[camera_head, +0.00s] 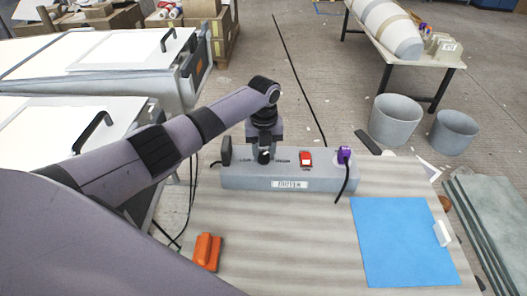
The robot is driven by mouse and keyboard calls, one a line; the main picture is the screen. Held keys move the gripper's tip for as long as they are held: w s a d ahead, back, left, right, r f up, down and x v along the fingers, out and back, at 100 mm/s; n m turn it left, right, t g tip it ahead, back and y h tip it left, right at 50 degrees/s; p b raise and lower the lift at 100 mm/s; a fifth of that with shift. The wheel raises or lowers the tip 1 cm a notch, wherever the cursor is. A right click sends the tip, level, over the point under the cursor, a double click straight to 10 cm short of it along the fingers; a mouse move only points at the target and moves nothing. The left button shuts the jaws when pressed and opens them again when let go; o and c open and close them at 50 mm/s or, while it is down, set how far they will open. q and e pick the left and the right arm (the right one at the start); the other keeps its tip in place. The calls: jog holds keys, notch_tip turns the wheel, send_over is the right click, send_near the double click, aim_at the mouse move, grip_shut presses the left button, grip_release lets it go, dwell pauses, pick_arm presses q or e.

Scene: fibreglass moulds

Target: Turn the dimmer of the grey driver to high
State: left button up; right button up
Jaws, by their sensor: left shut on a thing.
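The grey driver (235,181) is a long box with a white label reading "DRIVER" on its front, at the back of the table. My left gripper (264,152) points down on its top and is shut on a small dark knob, the dimmer (264,158). Lettering shows on the top to either side of the knob, too small to read surely. A red switch (306,159) sits right of the knob. A purple plug (344,155) with a black cable is at the box's right end. My right gripper is not in view.
The striped table (300,240) holds an orange object (207,251) at front left and a blue sheet (403,242) at right with a small white block (442,233) at its edge. Grey buckets (396,120) stand on the floor beyond. The middle of the table is clear.

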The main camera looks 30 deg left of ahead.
pick_arm(q)
jog(key=m, duration=0.4)
jog(key=shift+m+b, duration=0.3)
jog(key=shift+b, duration=0.1)
jog(key=shift+m+b, duration=0.5)
jog(key=shift+m, duration=0.6)
jog(key=shift+m+b, duration=0.55)
jog(key=shift+m, duration=0.25)
jog(key=o, duration=1)
jog(key=shift+o, duration=0.2)
jog(key=shift+r, duration=0.15)
